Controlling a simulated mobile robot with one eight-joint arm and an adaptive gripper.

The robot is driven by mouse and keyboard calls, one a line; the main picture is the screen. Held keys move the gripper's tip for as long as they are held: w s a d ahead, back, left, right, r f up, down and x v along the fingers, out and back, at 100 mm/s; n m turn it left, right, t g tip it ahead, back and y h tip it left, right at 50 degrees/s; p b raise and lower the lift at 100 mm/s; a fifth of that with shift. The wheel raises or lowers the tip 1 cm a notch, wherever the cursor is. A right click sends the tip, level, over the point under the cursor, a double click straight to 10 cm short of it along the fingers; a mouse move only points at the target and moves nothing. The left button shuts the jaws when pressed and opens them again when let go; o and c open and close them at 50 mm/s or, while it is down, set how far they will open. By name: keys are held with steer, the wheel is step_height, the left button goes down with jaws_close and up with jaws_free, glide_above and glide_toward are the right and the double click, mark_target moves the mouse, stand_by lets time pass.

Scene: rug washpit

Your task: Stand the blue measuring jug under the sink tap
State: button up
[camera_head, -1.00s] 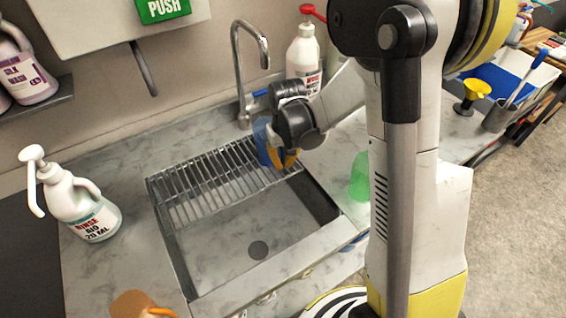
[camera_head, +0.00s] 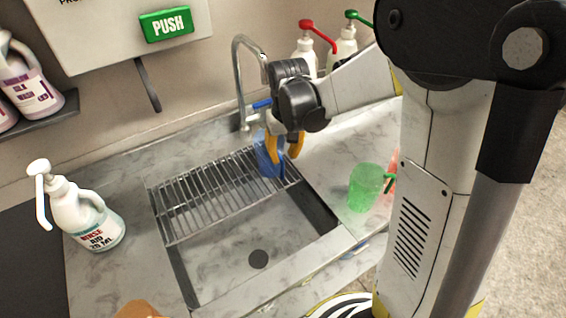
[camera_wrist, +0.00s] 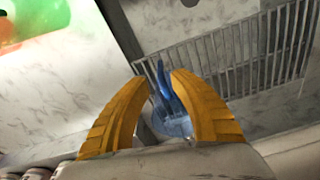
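The blue measuring jug (camera_head: 268,158) looks upright on the rack (camera_head: 205,196) at the back right of the sink, roughly below the tap's spout (camera_head: 264,72). My gripper (camera_head: 284,152) is at the jug's right side, its two yellow fingers apart. In the wrist view the jug's blue handle (camera_wrist: 167,82) shows in the gap between my fingertips (camera_wrist: 162,78), with space beside it, so my gripper looks open around the handle. The jug's base and part of its body are hidden by the fingers.
A green jug (camera_head: 366,187) stands on the counter right of the sink. A white pump bottle (camera_head: 88,215) stands to the left, and an orange item (camera_head: 137,309) shows at the bottom edge. Pump bottles (camera_head: 306,50) stand behind my gripper. The sink basin (camera_head: 225,268) is empty.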

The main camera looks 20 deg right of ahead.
steer(key=s+a+r+t, duration=0.1)
steer(key=s+r+t, duration=0.5)
steer(key=s+r, duration=0.7)
steer(key=s, duration=0.3)
steer(key=shift+a+r, duration=0.15)
stand_by(0.7)
